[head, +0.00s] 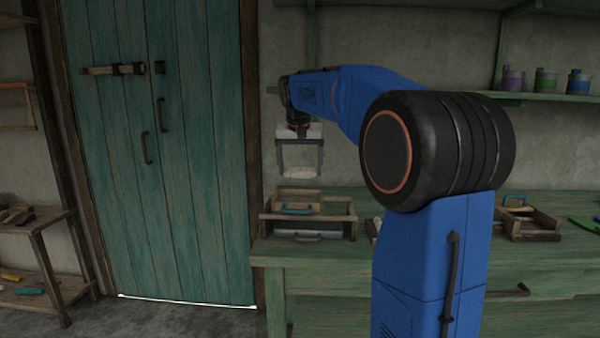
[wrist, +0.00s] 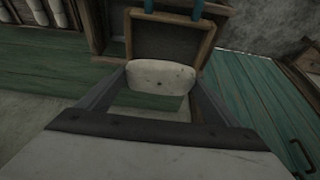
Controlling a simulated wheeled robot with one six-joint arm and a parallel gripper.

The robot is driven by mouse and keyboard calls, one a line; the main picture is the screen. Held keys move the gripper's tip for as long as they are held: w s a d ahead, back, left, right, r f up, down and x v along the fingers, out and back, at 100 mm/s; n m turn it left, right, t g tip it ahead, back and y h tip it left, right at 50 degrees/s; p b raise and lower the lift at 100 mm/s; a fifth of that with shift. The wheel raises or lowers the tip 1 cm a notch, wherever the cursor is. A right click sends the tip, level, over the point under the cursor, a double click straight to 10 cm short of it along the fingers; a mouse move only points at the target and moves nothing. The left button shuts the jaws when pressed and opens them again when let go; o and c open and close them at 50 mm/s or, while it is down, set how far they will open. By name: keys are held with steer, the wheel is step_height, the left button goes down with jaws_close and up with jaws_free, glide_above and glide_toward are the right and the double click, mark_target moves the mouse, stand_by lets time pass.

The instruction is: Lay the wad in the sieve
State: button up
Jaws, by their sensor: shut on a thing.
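My gripper (head: 299,168) points down above the left end of the green workbench, its two fingers shut on a pale, off-white wad (head: 299,172). In the wrist view the wad (wrist: 160,77) is a rounded block between the fingertips. A square wooden frame with a teal handle, which looks like the sieve (head: 297,194), rests on a wooden tray below my gripper. In the wrist view the sieve (wrist: 207,45) lies beyond the wad, its handle at the top edge. The wad is apart from it, and hides part of its near side.
The wooden tray (head: 352,218) stands at the bench's left end. Another tray (head: 530,226) with a blue-handled thing stands farther right. A shelf with several jars (head: 546,82) hangs above. A teal door (head: 200,170) and a low rack (head: 35,228) are at left.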

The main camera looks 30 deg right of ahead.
steer(key=shift+a+f, duration=0.15)
steer(key=shift+a, duration=0.25)
steer(key=shift+f, duration=3.7)
steer(key=o, duration=0.9)
steer(key=shift+r, duration=0.1)
steer(key=shift+r, duration=3.9)
